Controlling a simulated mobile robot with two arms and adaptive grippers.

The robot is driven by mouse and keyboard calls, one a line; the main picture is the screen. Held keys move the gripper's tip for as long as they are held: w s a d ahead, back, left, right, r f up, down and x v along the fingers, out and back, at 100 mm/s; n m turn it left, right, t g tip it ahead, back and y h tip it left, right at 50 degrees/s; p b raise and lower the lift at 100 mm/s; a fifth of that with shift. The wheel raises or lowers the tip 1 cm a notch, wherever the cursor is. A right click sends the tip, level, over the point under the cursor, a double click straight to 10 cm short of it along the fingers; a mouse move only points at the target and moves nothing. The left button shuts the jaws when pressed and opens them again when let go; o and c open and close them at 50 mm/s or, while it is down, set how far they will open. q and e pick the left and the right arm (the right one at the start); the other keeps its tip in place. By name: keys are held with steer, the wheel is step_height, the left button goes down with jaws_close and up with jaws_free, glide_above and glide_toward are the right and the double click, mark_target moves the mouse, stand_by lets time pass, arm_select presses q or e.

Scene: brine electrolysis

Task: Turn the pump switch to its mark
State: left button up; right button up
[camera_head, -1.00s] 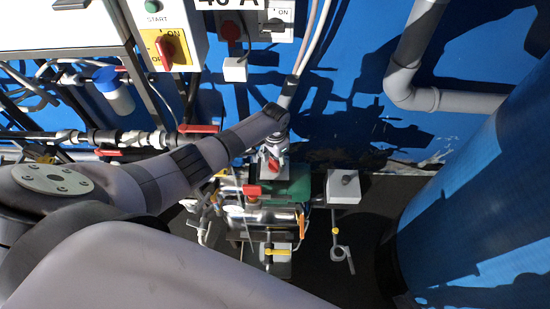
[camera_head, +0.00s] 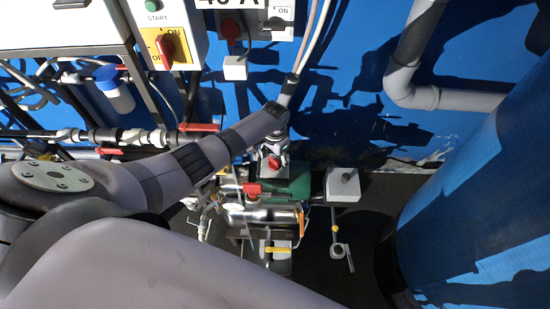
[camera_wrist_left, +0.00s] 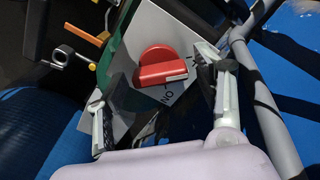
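The pump switch is a red rotary knob (camera_wrist_left: 162,67) on a light grey plate (camera_wrist_left: 150,27) in the left wrist view. The knob has a pale line at its right end. Dark lettering reading "ON", upside down here, is beside it on the plate. My left gripper (camera_wrist_left: 150,80) is open, with one finger on each side of the knob. Both fingers look apart from it. In the head view my left gripper (camera_head: 274,150) points down at the small red knob (camera_head: 274,162); its fingers partly cover the plate there.
A green pump motor (camera_head: 292,188) and metal piping lie below the switch. A red-handled valve (camera_head: 252,190) is close by on the left. A white box (camera_head: 342,186) stands to the right, and a large blue tank (camera_head: 470,210) fills the right side. Another red switch (camera_head: 166,48) is at upper left.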

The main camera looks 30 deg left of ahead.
mark_target(275, 160)
stand_by(0.3)
arm_select(q)
step_height(275, 160, up, 12)
stand_by(0.6)
stand_by(0.3)
